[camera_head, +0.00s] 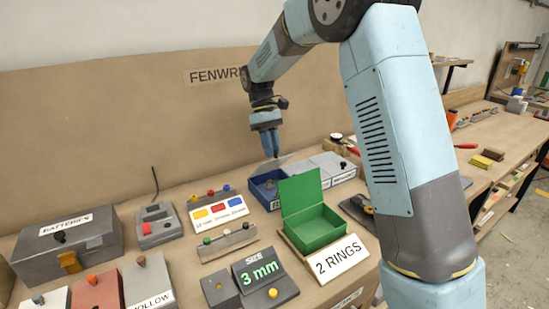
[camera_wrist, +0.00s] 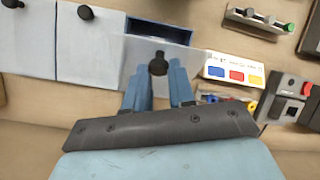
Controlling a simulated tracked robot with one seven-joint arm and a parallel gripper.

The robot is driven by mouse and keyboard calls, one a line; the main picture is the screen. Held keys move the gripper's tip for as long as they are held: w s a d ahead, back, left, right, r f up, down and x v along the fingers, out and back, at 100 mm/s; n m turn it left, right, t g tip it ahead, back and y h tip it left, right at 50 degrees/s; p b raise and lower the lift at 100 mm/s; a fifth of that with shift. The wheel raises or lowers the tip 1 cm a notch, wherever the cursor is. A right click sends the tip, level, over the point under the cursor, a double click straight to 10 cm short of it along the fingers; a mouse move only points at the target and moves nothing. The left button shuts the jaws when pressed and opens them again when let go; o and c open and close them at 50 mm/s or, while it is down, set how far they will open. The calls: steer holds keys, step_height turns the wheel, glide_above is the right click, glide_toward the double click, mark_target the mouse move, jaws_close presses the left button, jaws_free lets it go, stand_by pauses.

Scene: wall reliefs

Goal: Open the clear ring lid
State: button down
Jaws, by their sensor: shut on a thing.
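The clear ring lid (camera_wrist: 140,55) is a pale, see-through panel with a black knob (camera_wrist: 158,64). It is tilted up over the blue box (camera_head: 262,193), whose inside partly shows past the lid. In the head view the lid (camera_head: 276,162) is a thin pale sheet just under my gripper (camera_head: 270,155). In the wrist view my gripper (camera_wrist: 158,72) has its two blue fingers on either side of the knob, shut on it. The box contents are mostly hidden; a small grey item shows inside.
Closed grey-lidded boxes (camera_head: 334,166) adjoin the blue box at right. An open green box (camera_head: 315,228) with its lid up stands in front, with a "2 RINGS" card (camera_head: 338,258). A button panel (camera_head: 216,209) is at left. The back board (camera_head: 120,130) rises close behind.

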steer(key=w+a, duration=0.2)
steer(key=w, duration=0.4)
steer(key=shift+w+a+r, duration=0.2)
steer(key=shift+w+a, duration=0.1)
steer(key=shift+a, duration=0.1)
stand_by(0.3)
steer(key=c, duration=1.2)
jaws_free()
steer(key=shift+w+f, duration=0.1)
steer(key=shift+w, duration=0.05)
steer(key=shift+o, duration=1.2)
steer(key=shift+a, duration=0.1)
steer(key=shift+a, duration=0.1)
steer(key=shift+r, duration=0.2)
